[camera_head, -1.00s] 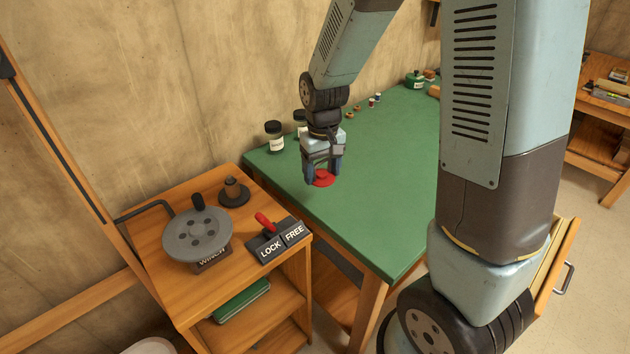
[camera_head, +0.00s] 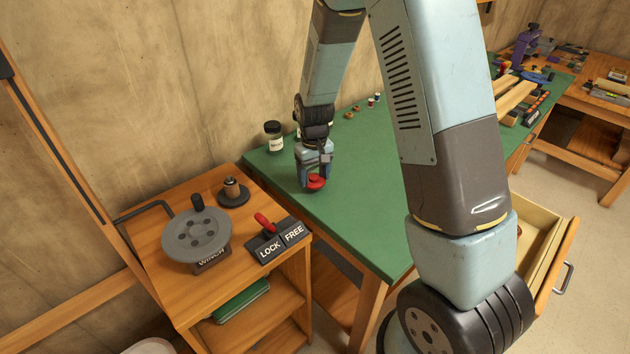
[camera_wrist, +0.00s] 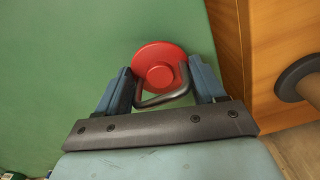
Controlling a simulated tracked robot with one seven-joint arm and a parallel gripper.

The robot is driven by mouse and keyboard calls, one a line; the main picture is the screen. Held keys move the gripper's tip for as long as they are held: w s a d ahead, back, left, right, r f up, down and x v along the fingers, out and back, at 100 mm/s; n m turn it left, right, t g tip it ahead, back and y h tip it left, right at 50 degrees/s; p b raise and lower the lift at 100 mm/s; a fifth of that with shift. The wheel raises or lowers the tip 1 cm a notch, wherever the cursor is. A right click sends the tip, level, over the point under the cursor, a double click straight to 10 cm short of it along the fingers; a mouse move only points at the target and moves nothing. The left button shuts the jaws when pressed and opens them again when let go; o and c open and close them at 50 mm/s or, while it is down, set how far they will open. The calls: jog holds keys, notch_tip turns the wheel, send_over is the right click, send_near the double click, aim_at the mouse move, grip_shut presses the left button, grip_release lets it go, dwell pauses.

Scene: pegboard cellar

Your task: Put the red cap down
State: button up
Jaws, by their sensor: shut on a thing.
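The red cap (camera_head: 316,182) is round, with a raised centre. It is between the fingertips of my gripper (camera_head: 314,184), over the near left part of the green bench top (camera_head: 365,205). In the wrist view the red cap (camera_wrist: 160,67) shows its disc face, with a grey bent bar in front of its lower part. My gripper (camera_wrist: 160,88) is shut on it, one blue finger at each side. The cap is at or just above the green surface; I cannot tell whether it touches.
A jar (camera_head: 273,135) stands by the wall behind my gripper. Several small spools (camera_head: 370,103) stand farther along. A wooden stand with a grey winch wheel (camera_head: 196,235) and a red-handled LOCK/FREE lever (camera_head: 266,224) is at the left. An open drawer (camera_head: 545,240) is at the right.

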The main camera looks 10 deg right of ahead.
aim_at(314, 167)
jog(key=shift+f, duration=1.15)
jog(key=shift+f, duration=0.1)
jog(key=o, duration=1)
notch_tip(314, 167, up, 12)
jog(key=shift+r, duration=0.2)
